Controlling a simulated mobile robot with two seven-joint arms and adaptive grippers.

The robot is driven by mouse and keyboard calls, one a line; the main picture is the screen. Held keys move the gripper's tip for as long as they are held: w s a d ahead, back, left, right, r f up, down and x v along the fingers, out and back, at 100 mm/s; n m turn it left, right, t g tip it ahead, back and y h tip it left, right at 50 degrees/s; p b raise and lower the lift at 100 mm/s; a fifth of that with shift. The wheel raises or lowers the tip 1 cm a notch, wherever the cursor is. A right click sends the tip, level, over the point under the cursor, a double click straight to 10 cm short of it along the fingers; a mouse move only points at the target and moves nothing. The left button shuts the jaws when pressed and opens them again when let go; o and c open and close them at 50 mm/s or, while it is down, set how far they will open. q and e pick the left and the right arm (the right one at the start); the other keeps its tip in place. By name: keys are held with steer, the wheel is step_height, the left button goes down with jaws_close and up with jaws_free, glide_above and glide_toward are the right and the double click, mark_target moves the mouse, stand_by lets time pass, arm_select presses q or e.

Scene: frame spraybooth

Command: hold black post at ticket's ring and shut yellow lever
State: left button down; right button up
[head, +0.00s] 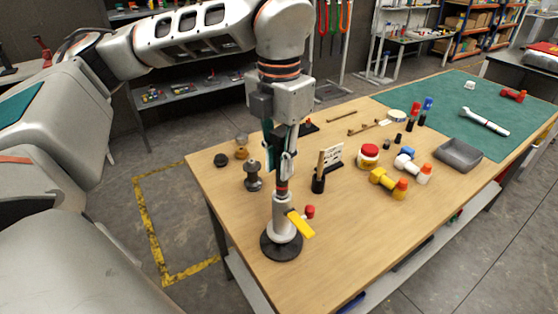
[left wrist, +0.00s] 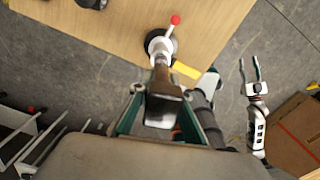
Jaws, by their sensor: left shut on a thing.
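The black post (head: 282,182) stands upright in a white-grey sleeve (head: 283,210) on a round black base (head: 281,245) near the table's front left corner. A reddish band shows on it just below my fingers. The yellow lever (head: 301,224) sticks out from the sleeve, slanting down to the right; it also shows in the left wrist view (left wrist: 187,70). A red knob (head: 310,211) is beside it. My left gripper (head: 281,170) points down, shut on the post above the sleeve. My right gripper (left wrist: 249,68) is open and empty, apart from the stand, in the left wrist view.
A dark spool (head: 253,176) stands left of the post. The front table middle is clear.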

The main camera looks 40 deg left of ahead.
steer(key=shift+s+r+p, duration=0.1)
steer(key=shift+r+p, duration=0.6)
steer(key=shift+p, duration=0.05)
stand_by(0.3)
steer(key=shift+r, duration=0.15)
stand_by(1.0)
stand_by(0.7)
